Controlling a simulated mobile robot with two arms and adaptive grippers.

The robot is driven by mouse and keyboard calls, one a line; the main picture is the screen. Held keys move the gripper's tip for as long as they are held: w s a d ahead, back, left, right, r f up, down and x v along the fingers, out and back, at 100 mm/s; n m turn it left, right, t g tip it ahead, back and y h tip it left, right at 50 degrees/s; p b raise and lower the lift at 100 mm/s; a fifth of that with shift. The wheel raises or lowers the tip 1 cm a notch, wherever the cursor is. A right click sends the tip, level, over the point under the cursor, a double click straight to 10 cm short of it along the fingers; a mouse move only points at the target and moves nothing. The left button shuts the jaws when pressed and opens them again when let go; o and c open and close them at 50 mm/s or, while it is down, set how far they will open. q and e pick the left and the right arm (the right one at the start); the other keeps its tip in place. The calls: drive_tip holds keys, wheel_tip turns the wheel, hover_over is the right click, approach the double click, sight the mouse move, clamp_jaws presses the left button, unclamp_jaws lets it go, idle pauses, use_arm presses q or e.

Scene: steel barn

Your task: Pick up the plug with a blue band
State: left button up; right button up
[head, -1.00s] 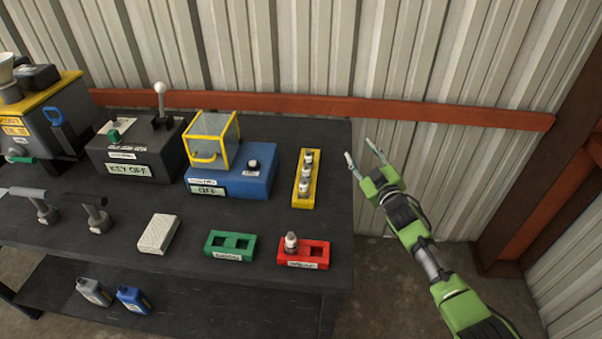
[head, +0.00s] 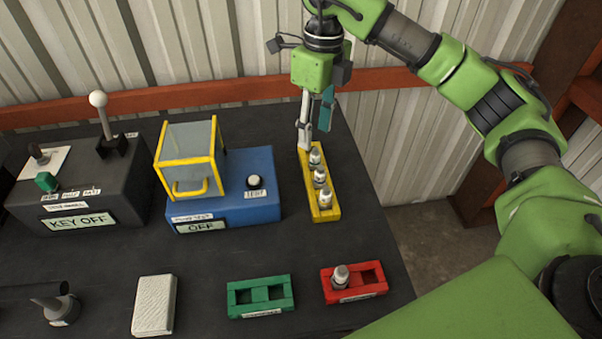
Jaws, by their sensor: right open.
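A yellow rack (head: 325,213) on the dark bench holds three upright plugs with pale bodies: a far plug (head: 315,157), a middle plug (head: 320,176) and a near plug (head: 325,198). Another plug (head: 341,277) stands in the left compartment of the red holder (head: 372,281); the right compartment is empty. I cannot make out a blue band on any plug. My right gripper (head: 315,128) points down over the far end of the yellow rack, close to the far plug. Its fingers are apart, with nothing seen between them. My left gripper is out of view.
A blue box (head: 230,200) with a yellow-framed clear guard (head: 188,160) stands left of the rack. A black key box (head: 75,195) with a lever is further left.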

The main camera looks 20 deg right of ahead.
sight(320, 167)
drive_tip(key=f, duration=0.2)
drive_tip(key=d+f+p, duration=0.1)
drive_tip(key=f, duration=0.4)
drive_tip(key=shift+s+d+f+p, duration=0.2)
drive_tip(key=shift+s+p, duration=0.05)
drive_tip(key=shift+p, duration=0.05)
drive_tip(key=shift+f, duration=0.5)
drive_tip(key=f, duration=0.1)
drive_tip(key=f+p, duration=0.1)
drive_tip(key=f, duration=0.1)
drive_tip(key=f+p, duration=0.1)
drive_tip(key=shift+s+f, duration=0.2)
drive_tip(key=shift+s, duration=0.05)
drive_tip(key=shift+f, duration=0.3)
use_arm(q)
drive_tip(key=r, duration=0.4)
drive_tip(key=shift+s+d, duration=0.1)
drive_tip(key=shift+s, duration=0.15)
use_arm(e)
clamp_jaws()
